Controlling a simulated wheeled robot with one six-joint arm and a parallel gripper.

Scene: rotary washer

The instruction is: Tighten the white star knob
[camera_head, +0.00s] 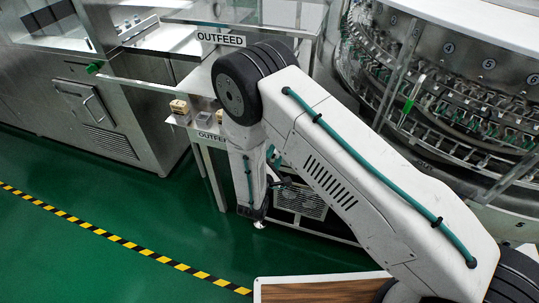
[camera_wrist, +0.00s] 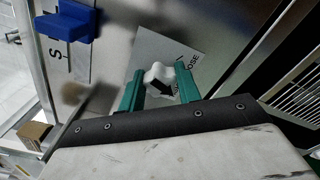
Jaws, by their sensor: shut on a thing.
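The white star knob (camera_wrist: 157,73) shows in the wrist view, on a metal panel, with a black arrow-like mark on its face. My gripper (camera_wrist: 160,88) has two green fingers, one on each side of the knob, and is shut on it. A label plate (camera_wrist: 181,48) lies behind the knob, with lettering partly readable as "OSE". In the head view my white arm reaches down in front of the outfeed machine. The knob and the fingertips are hidden there.
A blue block-like part (camera_wrist: 68,22) sits on the panel at upper left, beside a lettered strip. A small wooden block (camera_wrist: 34,135) is at lower left. In the head view, "OUTFEED" signs (camera_head: 221,39) mark the machine, and a rotary carousel (camera_head: 450,90) stands at right. Green floor is clear at left.

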